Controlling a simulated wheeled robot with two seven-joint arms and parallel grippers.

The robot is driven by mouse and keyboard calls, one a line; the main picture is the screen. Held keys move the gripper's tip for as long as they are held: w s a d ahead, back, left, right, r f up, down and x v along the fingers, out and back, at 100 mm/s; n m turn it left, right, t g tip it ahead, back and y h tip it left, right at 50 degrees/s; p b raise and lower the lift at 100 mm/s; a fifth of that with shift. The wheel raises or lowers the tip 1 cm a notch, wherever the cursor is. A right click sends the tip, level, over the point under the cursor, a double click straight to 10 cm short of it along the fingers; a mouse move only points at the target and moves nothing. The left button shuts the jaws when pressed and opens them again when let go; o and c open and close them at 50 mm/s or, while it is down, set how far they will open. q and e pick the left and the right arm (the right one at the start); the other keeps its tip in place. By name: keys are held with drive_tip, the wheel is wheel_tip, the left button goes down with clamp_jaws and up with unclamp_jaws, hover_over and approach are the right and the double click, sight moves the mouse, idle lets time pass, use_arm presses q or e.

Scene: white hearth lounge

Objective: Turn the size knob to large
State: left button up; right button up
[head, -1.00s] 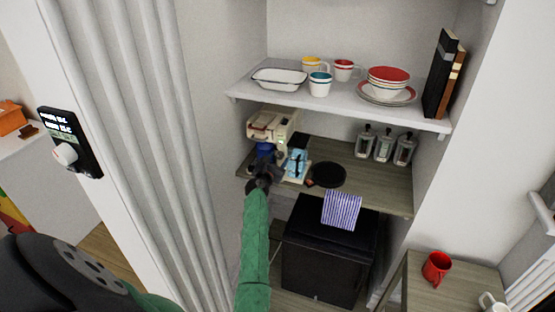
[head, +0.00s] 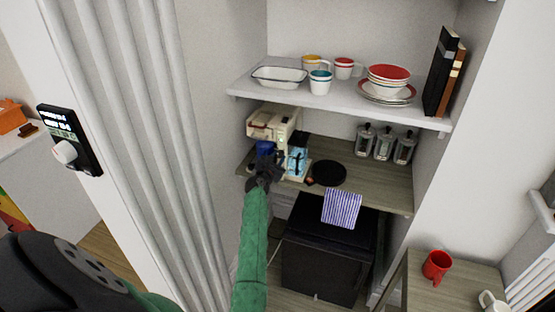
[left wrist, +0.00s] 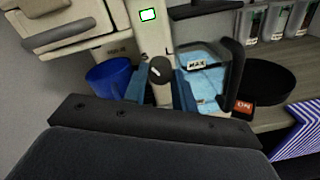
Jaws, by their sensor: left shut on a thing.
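The cream coffee machine (head: 270,124) stands at the left of the lower shelf. Its dark round size knob (left wrist: 160,69) shows in the left wrist view, with an S at its upper left and an L at its upper right. A short white mark on the knob appears to slant toward the S side. My left gripper (head: 266,166) is at the front of the machine. In the left wrist view its fingers (left wrist: 160,88) are shut on the knob, one on each side. My right gripper is not in view.
A blue cup (left wrist: 108,76) is left of the knob. A clear water tank (left wrist: 202,80) marked MAX and a red ON switch (left wrist: 243,106) are to the right. A black round plate (head: 329,173) and glass jars (head: 383,145) share the shelf. A white shelf (head: 340,107) hangs above.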

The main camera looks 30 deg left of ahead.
use_arm(q)
drive_tip(key=shift+m, duration=1.4)
drive_tip(key=m, duration=0.2)
drive_tip(key=shift+m+b, duration=0.3)
drive_tip(key=m, duration=0.2)
drive_tip(key=shift+m, duration=1.2)
drive_tip(key=shift+m+g+b, duration=0.3)
drive_tip(key=shift+m, duration=0.7)
drive_tip(key=shift+d+m+y, duration=0.1)
drive_tip(key=shift+m+y, duration=0.2)
drive_tip(key=shift+m, duration=0.8)
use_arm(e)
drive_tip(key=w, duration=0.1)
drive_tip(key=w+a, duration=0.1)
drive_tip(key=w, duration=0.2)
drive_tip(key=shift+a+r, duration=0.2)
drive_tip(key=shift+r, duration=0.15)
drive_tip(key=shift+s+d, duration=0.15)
